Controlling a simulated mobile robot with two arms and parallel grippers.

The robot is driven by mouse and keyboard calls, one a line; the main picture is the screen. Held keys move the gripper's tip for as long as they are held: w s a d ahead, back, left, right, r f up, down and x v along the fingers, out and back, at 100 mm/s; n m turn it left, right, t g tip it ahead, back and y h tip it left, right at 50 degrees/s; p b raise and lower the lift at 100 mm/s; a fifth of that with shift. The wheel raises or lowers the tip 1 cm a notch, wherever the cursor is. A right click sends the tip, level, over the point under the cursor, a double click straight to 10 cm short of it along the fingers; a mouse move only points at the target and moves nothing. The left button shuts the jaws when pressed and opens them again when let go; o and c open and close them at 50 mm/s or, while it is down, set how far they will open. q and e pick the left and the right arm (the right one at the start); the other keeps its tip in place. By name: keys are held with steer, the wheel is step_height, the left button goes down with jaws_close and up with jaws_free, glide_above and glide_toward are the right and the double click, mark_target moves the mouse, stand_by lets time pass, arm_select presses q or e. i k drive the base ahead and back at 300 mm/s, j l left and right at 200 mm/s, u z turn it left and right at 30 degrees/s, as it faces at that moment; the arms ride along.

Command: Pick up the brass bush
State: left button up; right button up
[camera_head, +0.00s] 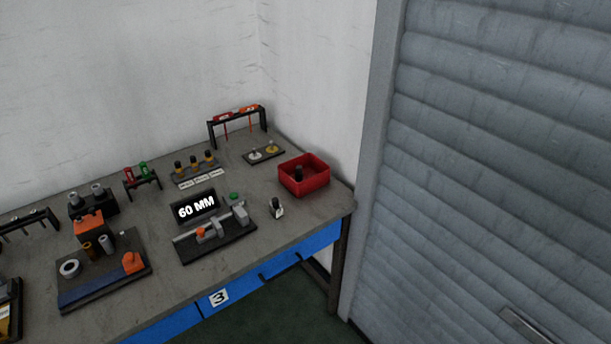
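A small brass-coloured cylinder (87,249), which looks like the brass bush, stands upright on a dark fixture plate (130,268) at the left of the workbench. A grey cylinder (105,244) stands just to its right, and an orange block (89,222) is behind it. A pale ring (69,268) lies in front of it to the left. The brass-coloured cylinder is too small to tell whether it has a bore. Neither of my grippers shows in the head view.
The grey bench (310,213) carries a red bin (304,175) with a dark part inside, a "60 MM" display (196,206), a measuring fixture (216,236) and a small plate with a yellow-based part (272,149). A ribbed shutter (490,150) stands at the right.

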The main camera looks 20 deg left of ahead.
mark_target(178, 169)
steer(key=u, duration=1.35)
